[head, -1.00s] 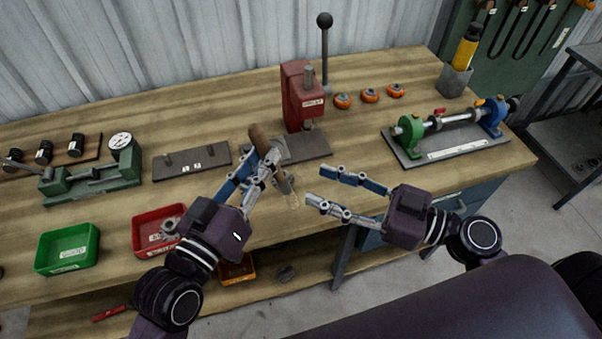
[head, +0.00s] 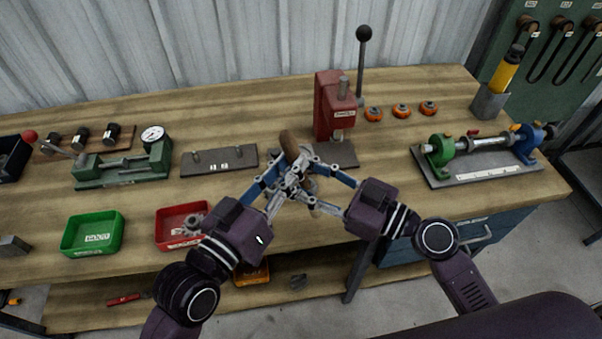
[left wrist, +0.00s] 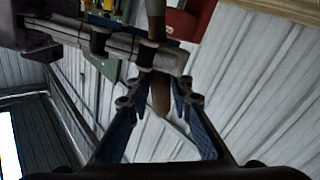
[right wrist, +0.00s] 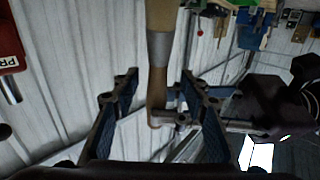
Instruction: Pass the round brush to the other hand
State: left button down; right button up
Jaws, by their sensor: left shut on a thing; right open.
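The round brush has a brown wooden handle (head: 289,145) that sticks up above both grippers in the head view. Its lower end shows below them, pale and partly covered. My left gripper (head: 286,186) is shut on the brush; in the left wrist view the handle (left wrist: 159,95) runs between its fingers. My right gripper (head: 312,180) is open, its fingers around the brush close to the left fingers. In the right wrist view the brush, with a grey metal band (right wrist: 160,48), passes between the open right fingers. Whether they touch it I cannot tell.
Both grippers are above the workbench's front edge. A red press (head: 329,105) stands just behind them, with a flat dark plate (head: 219,160) to its left. Red (head: 182,238) and green (head: 92,234) bins are at front left. A roller fixture (head: 480,162) sits at right.

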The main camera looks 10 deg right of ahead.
jog(key=shift+s, duration=0.1)
grip_shut()
pick_arm(q)
jog(key=c, duration=1.7)
grip_release()
jog(key=shift+o, duration=0.2)
